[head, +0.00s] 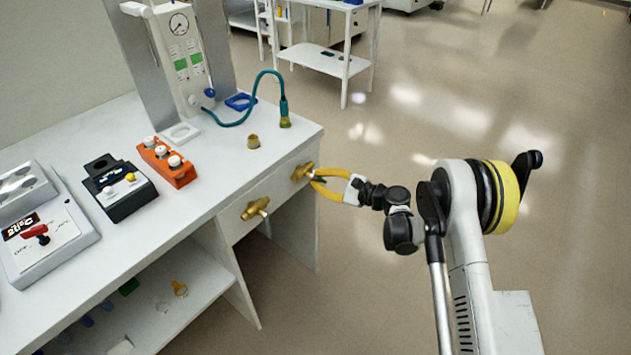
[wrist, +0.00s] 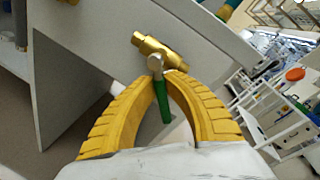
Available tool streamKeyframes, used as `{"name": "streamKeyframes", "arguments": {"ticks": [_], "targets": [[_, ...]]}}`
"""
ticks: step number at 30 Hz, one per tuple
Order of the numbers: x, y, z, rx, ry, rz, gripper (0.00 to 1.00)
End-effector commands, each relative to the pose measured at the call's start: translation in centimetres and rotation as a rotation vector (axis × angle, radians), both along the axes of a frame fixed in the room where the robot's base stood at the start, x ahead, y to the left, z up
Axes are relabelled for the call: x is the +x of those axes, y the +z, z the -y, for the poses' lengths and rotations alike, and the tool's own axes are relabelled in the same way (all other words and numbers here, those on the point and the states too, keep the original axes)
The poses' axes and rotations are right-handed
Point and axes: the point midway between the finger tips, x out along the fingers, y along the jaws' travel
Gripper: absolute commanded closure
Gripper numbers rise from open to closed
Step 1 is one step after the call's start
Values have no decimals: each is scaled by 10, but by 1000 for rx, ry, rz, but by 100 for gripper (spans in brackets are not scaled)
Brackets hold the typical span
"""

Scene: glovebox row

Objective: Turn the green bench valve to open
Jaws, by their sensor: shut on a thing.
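The green bench valve is a brass body (wrist: 160,50) with a green lever (wrist: 162,101), on the front panel of the white bench. In the head view its brass body (head: 303,171) is at the panel's right end, with the lever mostly hidden by my gripper. My gripper (head: 314,177) has yellow curved fingers and reaches the valve from the right. In the wrist view its fingertips (wrist: 164,76) close around the lever near its pivot. The lever points down in that picture, between the fingers.
A second brass valve (head: 255,208) sits to the left on the same panel. On the bench top (head: 222,160) are an orange block (head: 167,162), a black device (head: 119,188), a brass fitting (head: 253,141) and a teal hose (head: 262,76). The floor to the right is clear.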

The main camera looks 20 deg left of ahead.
Motion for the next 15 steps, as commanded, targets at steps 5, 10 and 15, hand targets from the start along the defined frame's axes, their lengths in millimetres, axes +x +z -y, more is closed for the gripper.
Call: {"name": "streamKeyframes", "arguments": {"ticks": [5,10,15], "targets": [[3,4,2,-66,0,155,100],[6,8,3,-127,0,303,100],[8,12,4,-187,0,448,100]]}}
